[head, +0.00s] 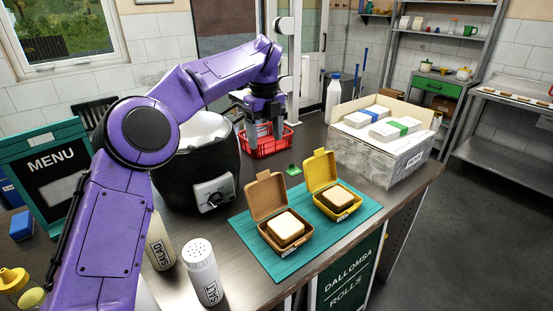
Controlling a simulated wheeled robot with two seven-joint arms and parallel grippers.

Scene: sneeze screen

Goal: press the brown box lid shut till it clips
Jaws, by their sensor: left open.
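The brown box (290,246) stands on a teal mat (361,221) with its lid (266,195) raised at the back. A pale sandwich-like block lies inside it. A yellow box (340,208) with a similar block stands to its right, its lid also up. My left gripper (265,140) hangs fingers down over the red basket, behind and apart from the brown box. Its fingers are apart, and I see nothing held. My right gripper does not show.
A black pot (195,165) stands left of the boxes. Salt (202,272) and salad (158,243) containers stand at the front left. A red basket (287,141) is behind, with a grey crate (376,160) of cartons at right. A white bottle (333,98) stands at the back.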

